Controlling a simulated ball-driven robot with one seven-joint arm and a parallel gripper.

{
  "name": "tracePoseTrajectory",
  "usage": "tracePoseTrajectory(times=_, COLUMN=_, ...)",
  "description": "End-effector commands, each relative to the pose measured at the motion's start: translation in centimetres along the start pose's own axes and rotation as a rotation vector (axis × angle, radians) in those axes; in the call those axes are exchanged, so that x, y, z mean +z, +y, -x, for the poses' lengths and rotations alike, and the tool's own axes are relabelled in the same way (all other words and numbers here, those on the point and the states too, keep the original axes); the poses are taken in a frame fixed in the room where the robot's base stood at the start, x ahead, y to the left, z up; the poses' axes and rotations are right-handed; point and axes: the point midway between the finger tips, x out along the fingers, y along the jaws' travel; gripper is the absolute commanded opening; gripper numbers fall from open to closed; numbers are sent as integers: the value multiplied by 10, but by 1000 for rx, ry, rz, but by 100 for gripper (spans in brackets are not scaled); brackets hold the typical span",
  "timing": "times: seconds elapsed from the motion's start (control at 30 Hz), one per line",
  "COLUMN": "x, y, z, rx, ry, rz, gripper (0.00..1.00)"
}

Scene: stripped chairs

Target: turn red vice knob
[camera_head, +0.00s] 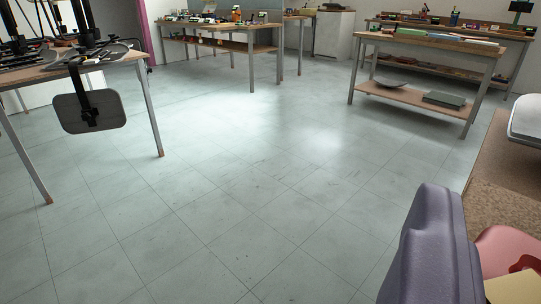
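I cannot make out a red vice knob or a vice in the head camera view. The workbenches at the back hold many small things, too small to tell apart. A small red patch (525,264) shows at the lower right edge, cut off by the frame, and I cannot tell what it is. My gripper is not in view.
A purple-grey rounded object (432,250) and a pink one (508,246) fill the lower right corner. A bench (72,62) stands left, with a grey panel (90,111) hanging at its front. Benches stand at back middle (215,28) and back right (440,40). The tiled floor (230,190) between is clear.

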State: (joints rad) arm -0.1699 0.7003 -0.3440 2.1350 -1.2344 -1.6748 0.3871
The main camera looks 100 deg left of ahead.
Motion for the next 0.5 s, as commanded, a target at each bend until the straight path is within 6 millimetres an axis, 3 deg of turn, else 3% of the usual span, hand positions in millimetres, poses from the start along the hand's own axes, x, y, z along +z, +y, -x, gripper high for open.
tracePoseTrajectory(times=0.27, x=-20, y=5, z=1, rx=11, ry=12, rz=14, gripper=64)
tracePoseTrajectory(times=0.4, x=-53, y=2, z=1, rx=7, ry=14, rz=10, gripper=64)
tracePoseTrajectory(times=0.5, x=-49, y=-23, z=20, rx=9, ry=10, rz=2, gripper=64)
